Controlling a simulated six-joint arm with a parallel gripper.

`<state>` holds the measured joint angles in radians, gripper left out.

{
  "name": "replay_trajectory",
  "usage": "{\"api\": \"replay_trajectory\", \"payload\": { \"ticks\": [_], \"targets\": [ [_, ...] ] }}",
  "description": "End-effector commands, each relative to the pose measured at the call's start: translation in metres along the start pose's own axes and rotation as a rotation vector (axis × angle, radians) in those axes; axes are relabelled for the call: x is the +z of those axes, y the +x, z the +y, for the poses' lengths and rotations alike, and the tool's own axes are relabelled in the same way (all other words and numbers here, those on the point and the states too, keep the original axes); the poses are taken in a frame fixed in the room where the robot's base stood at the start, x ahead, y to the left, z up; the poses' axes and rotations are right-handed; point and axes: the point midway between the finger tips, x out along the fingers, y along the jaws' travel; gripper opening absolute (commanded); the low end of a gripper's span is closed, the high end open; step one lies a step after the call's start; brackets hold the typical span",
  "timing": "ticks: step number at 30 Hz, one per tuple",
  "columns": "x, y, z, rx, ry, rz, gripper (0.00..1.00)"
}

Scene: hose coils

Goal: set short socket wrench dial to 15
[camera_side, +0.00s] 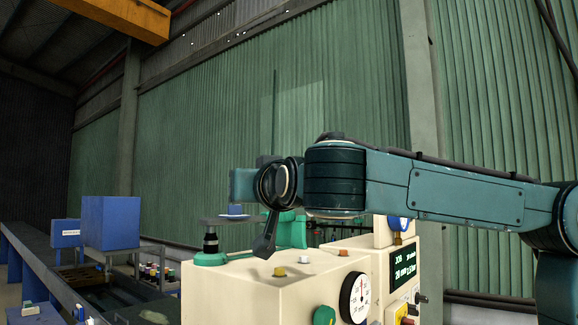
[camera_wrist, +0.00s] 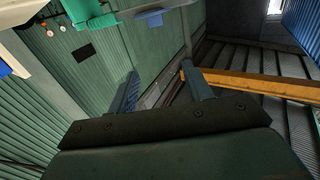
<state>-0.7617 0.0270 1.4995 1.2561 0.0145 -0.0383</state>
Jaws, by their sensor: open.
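A round dial (camera_side: 354,297) with a pale face, dark rim and fine marks is on the front of a cream machine (camera_side: 250,290), low in the side view. Its setting is too small to read, and I cannot tell whether it is the short socket wrench dial. No socket wrench is clearly visible. My gripper (camera_wrist: 160,85) is open in the wrist view. Its two blue-grey fingers are apart with nothing between them. In the side view my wrist is above the machine, up and left of the dial; the fingers are not clear there.
A lit display panel (camera_side: 402,265) stands right of the dial. A green knob (camera_side: 325,315) is beside it, and small buttons sit on the machine top. A green-based post (camera_side: 210,245) rises at its left. A blue box (camera_side: 110,222) stands further left.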

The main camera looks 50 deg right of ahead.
Motion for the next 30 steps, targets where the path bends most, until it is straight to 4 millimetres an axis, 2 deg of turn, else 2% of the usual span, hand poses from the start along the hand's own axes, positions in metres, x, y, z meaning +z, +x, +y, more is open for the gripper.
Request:
{"api": "replay_trajectory", "payload": {
  "ticks": [9,20,30],
  "targets": [
    [0.031,0.0,0.001,-0.001,-0.001,0.0,0.5],
    [0.034,0.002,0.001,0.0,-0.001,0.001,0.5],
    [0.034,0.023,0.001,0.002,-0.001,0.001,0.5]
  ]
}}
